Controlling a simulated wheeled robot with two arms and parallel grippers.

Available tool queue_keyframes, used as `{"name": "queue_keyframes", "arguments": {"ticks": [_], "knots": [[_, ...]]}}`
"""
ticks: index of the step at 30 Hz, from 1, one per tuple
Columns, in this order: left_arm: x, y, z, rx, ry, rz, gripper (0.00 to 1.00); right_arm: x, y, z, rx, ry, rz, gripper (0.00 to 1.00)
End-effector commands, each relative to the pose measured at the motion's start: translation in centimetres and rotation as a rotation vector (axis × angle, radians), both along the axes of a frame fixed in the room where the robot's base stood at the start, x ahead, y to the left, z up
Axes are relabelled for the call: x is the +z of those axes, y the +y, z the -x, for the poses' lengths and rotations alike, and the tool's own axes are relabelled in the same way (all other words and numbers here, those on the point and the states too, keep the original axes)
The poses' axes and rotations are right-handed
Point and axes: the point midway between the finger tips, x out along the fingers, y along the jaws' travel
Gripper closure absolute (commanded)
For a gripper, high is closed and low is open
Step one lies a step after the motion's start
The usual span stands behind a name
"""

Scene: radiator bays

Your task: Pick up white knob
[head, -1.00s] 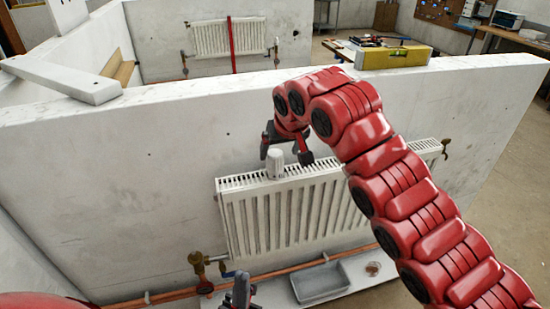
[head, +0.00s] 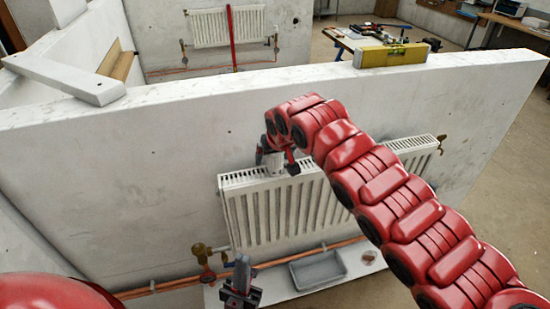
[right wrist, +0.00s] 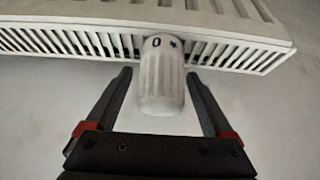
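The white knob (right wrist: 162,85) sits at the top grille of the white radiator (right wrist: 235,45), with a dark "0" and a mark on it. In the head view the knob (head: 273,168) is mostly hidden by my right gripper (head: 276,163). In the right wrist view my right gripper (right wrist: 160,78) is open, with one finger on each side of the knob and a gap on both sides. My left gripper (head: 240,283) is low in front of the wall, below the radiator's left end, apart from the knob; its finger opening is unclear.
A brass valve (head: 203,252) and copper pipes (head: 150,290) run below the radiator. A grey tray (head: 318,270) lies on a white board under it. A yellow level (head: 390,55) and a white bracket (head: 65,80) rest on the wall top.

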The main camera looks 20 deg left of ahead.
Motion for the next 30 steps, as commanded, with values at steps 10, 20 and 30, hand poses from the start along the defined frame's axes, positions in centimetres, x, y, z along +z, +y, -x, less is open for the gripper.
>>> {"name": "queue_keyframes", "arguments": {"ticks": [10,20,30], "knots": [[-0.01,0.00,0.00,0.000,0.000,0.000,1.00,0.00,-0.04,0.00,-0.001,0.001,0.000,0.76],[0.00,0.00,0.01,0.000,0.000,0.000,1.00,-0.02,-0.06,0.00,-0.001,0.001,0.001,1.00],[-0.12,0.00,0.00,0.000,0.000,0.000,1.00,0.93,-0.15,-0.07,0.000,0.001,0.002,1.00]]}}
